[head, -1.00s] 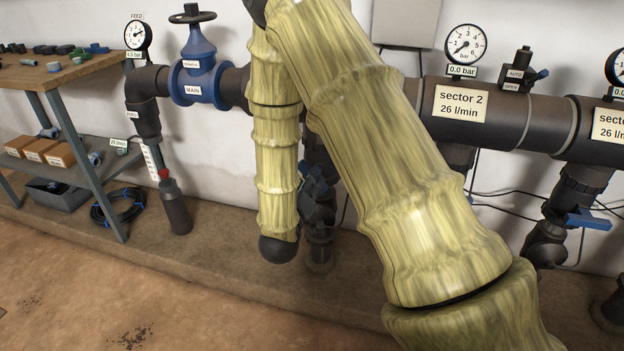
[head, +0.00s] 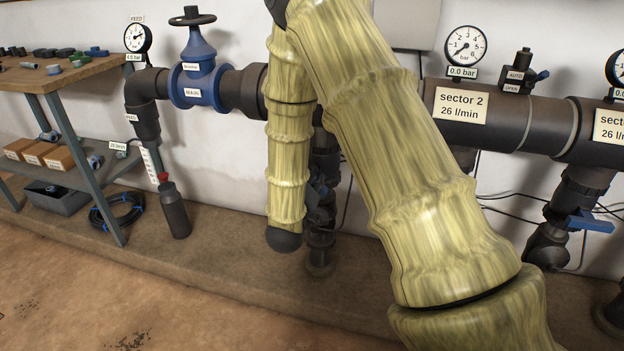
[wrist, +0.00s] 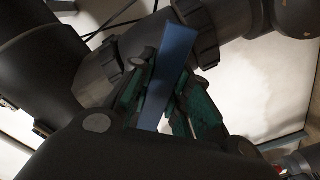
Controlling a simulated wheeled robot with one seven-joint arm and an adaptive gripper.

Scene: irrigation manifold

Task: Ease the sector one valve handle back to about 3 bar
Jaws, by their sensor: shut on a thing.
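In the wrist view my gripper (wrist: 165,95) is shut on the blue valve handle (wrist: 167,70), with a green-padded finger on each side of it. The handle slants up across the picture to the dark valve body and ribbed collars (wrist: 200,35) behind it. In the head view my arm covers the sector one gauge and label, and most of my gripper and the handle. A dark vertical pipe (head: 320,240) shows between my arm links.
The blue MAIN valve (head: 200,85) and feed gauge (head: 137,38) are at left. The sector 2 pipe (head: 510,115), its gauge (head: 465,46) at 0.0 bar and a blue-handled valve (head: 588,221) are at right. A workbench (head: 60,75) stands far left.

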